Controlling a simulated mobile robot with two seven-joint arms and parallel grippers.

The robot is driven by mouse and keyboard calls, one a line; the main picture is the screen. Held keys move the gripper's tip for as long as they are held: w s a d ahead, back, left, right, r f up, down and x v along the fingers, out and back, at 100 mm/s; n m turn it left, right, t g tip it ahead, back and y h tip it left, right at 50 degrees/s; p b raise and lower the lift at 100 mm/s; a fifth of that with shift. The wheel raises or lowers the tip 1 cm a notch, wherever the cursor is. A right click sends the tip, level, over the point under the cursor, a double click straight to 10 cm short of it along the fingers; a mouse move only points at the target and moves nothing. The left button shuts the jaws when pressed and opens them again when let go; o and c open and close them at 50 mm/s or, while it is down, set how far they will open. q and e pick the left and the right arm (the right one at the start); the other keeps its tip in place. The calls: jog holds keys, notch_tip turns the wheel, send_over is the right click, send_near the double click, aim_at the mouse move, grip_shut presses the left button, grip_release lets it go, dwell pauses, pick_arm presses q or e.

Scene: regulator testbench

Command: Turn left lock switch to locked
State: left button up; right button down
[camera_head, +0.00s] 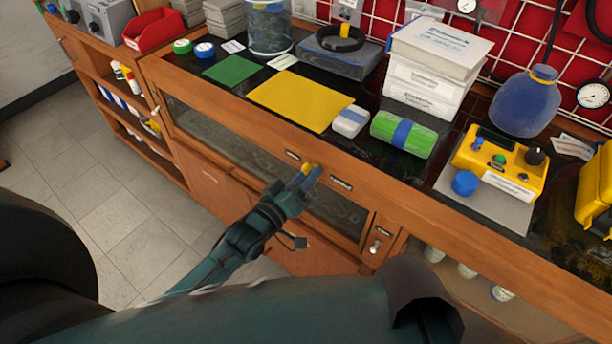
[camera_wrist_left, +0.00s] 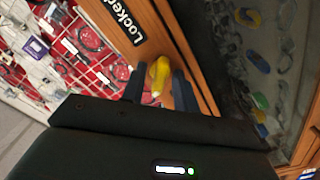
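The left lock switch, a small yellow lever (camera_wrist_left: 160,75), is on the wooden cabinet front between two dark label plates. It also shows in the head view (camera_head: 306,168), partly covered by my gripper. My left gripper (camera_head: 312,173) is at the switch, with one finger on each side of the lever. In the wrist view the left gripper (camera_wrist_left: 159,82) looks open, with narrow gaps beside the lever. A "Locked" label (camera_wrist_left: 123,20) is beside the switch; the other plate (camera_head: 341,183) is unreadable. The lever's exact setting is unclear. My right gripper is out of view.
Another lock (camera_head: 375,246) is on the cabinet to the right. The black worktop above holds a yellow mat (camera_head: 300,101), a green roll (camera_head: 403,134), white boxes (camera_head: 424,88) and a yellow control box (camera_head: 499,163). The tiled floor at left is clear.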

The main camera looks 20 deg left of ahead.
pick_arm(q)
grip_shut()
jog(key=shift+m, duration=0.3)
jog(key=m+p, duration=0.2)
jog(key=m, duration=1.5)
dwell(0.4)
jog(key=shift+m, duration=0.3)
jog(key=shift+o, duration=0.6)
grip_release()
